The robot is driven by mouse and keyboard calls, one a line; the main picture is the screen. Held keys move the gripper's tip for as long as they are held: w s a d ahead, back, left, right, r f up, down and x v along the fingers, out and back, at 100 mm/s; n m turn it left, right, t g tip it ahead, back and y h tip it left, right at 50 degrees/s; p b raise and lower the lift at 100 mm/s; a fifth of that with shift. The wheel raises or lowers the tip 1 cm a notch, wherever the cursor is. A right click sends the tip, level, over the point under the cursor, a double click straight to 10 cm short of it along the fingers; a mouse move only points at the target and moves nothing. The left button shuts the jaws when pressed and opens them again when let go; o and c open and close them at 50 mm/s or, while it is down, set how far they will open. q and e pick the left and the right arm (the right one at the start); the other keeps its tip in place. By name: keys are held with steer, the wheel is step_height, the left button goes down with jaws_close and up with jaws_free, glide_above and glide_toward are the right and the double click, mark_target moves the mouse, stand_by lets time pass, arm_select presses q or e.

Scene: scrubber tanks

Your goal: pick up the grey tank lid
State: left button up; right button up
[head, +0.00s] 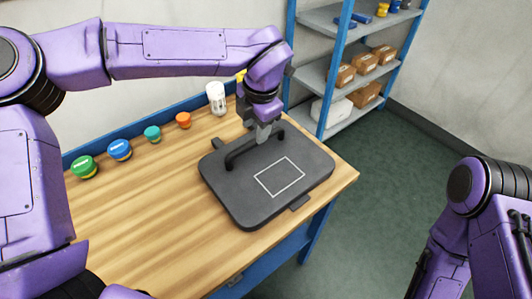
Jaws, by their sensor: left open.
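The grey tank lid (240,200) lies flat on the wooden workbench (165,225) near its right end. It has a dark bar handle (238,158) along its far left part and a white outlined rectangle on top. My left gripper (263,135) reaches in from the left and points down over the handle, near its right end. Its jaws are open. I cannot tell whether the fingers touch the handle or straddle it. My right arm shows at the right edge, over the floor; its gripper is out of view.
Green (84,167), blue (120,150), teal (152,134) and orange (183,120) round items and a white bottle (216,98) line the bench's back edge. A shelf rack (341,70) with boxes stands behind. The bench front is clear.

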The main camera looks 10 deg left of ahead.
mark_target(263, 156)
arm_select(q)
steer(key=f, duration=0.4)
steer(key=w+f+p, duration=0.1)
steer(key=f, duration=0.1)
steer(key=shift+a+f, duration=0.35)
steer(key=shift+f, duration=0.15)
jaws_close()
